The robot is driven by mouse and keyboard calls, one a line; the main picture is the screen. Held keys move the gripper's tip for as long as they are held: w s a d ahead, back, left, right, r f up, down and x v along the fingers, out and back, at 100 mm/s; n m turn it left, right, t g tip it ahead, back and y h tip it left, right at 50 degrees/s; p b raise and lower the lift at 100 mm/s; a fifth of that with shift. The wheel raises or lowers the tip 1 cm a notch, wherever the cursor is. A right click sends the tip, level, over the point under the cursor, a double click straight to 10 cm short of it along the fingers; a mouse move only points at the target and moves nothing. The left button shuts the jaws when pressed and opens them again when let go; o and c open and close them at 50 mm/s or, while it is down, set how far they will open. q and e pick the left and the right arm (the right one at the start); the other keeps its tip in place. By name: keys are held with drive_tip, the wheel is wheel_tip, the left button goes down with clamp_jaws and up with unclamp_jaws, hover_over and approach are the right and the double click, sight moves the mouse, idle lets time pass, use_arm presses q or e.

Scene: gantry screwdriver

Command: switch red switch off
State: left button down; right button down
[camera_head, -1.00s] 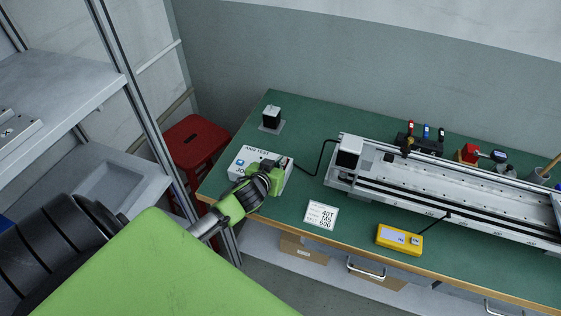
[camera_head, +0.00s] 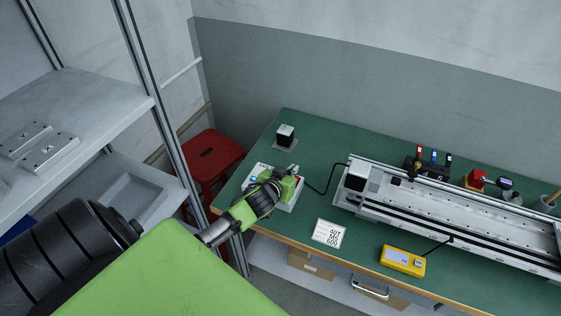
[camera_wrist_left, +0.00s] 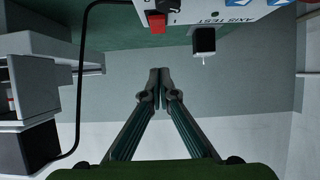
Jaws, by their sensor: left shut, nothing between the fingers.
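The red switch (camera_wrist_left: 157,23) is at the top of the wrist view, on the white control box (camera_wrist_left: 192,13) labelled "AXIS TEST". Its on/off position is unclear. In the head view the box (camera_head: 263,167) sits at the table's left end, partly hidden by my left gripper (camera_head: 288,171). In the wrist view the gripper (camera_wrist_left: 160,72) has its fingertips together, with nothing between them. The fingertips appear just below the switch in that picture, with a visible gap; they do not appear to touch it. My right gripper is not in view.
A green table (camera_head: 300,228) carries a long gantry rail (camera_head: 450,212), a label card (camera_head: 329,233) and a yellow handheld device (camera_head: 402,260). A small black-topped block (camera_head: 285,136) stands behind the box. A red stool (camera_head: 212,160) and metal shelf (camera_head: 75,100) are at left.

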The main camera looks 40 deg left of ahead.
use_arm(q)
drive_tip(key=s+d+r+b, duration=0.2)
drive_tip(key=s, duration=0.7)
drive_tip(key=shift+s, duration=0.25)
drive_tip(key=shift+d, duration=0.1)
